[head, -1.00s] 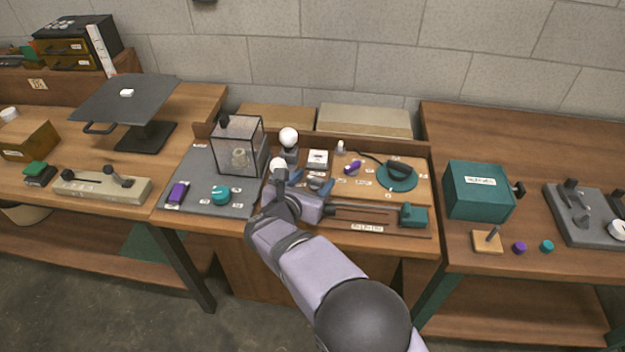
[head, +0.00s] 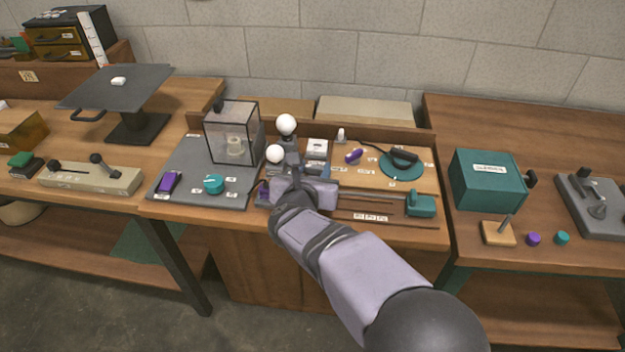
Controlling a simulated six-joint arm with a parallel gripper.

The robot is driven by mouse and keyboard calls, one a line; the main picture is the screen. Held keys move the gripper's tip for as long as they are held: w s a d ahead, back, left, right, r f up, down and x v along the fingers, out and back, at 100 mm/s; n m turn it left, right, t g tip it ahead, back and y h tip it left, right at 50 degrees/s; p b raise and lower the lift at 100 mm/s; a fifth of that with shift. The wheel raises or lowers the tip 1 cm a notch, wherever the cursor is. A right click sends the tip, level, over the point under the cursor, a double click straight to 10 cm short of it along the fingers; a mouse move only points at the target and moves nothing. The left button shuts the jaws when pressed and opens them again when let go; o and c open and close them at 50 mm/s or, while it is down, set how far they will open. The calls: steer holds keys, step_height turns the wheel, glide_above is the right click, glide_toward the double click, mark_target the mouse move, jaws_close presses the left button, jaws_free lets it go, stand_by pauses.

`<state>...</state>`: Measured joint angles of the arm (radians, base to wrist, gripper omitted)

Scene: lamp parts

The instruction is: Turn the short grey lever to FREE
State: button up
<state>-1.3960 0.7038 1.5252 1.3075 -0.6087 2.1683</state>
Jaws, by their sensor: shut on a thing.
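My gripper (head: 291,165) is over the middle board, just right of a white ball (head: 275,154). It is shut on a small grey part that looks like the short grey lever, but my fingers and wrist hide most of it. I cannot read the FREE mark or tell which way the lever points. A grey block (head: 316,168) with a white-topped box (head: 317,147) behind it stands right of my gripper.
A white globe (head: 286,124) on a grey stand rises behind my gripper. A glass case (head: 232,132) stands to the left, with a teal knob (head: 213,184) in front. A teal disc with a dark handle (head: 403,162) and a teal block (head: 420,205) are to the right.

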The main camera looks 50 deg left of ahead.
steer(key=shift+r+n+y+b, duration=0.1)
steer(key=shift+n+y+b, duration=0.2)
steer(key=shift+b, duration=0.05)
steer(key=o, duration=1.1)
steer(key=shift+c, duration=0.2)
steer(key=shift+b+v, duration=0.7)
steer(key=shift+v, duration=2.95)
steer(key=shift+r, duration=0.1)
